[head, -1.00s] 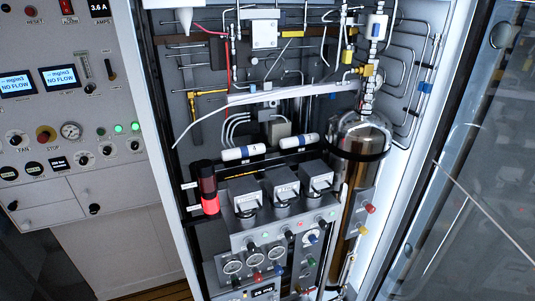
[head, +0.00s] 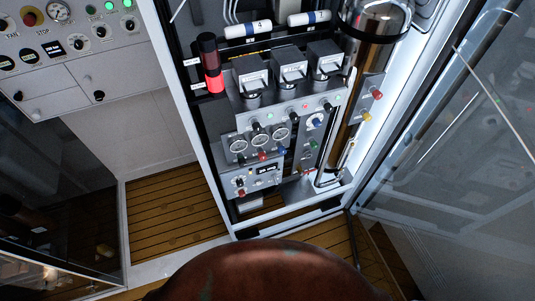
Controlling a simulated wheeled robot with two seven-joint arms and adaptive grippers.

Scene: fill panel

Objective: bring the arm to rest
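Neither of my grippers nor any finger shows in the head view. A rounded reddish-brown shape (head: 265,275) fills the bottom middle of the view; I cannot tell for sure what it is. The fill panel (head: 285,110) stands in an open cabinet ahead, with several grey boxes with levers, gauges and coloured knobs. A lit red lamp (head: 214,84) stands at its left side. A shiny metal cylinder (head: 372,20) stands at its right.
A control panel (head: 75,60) with knobs, a gauge and green lights is on the left wall. A glass door (head: 440,130) stands at the right. Brown slatted floor (head: 165,205) shows below. Dark glass (head: 50,230) is at the lower left.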

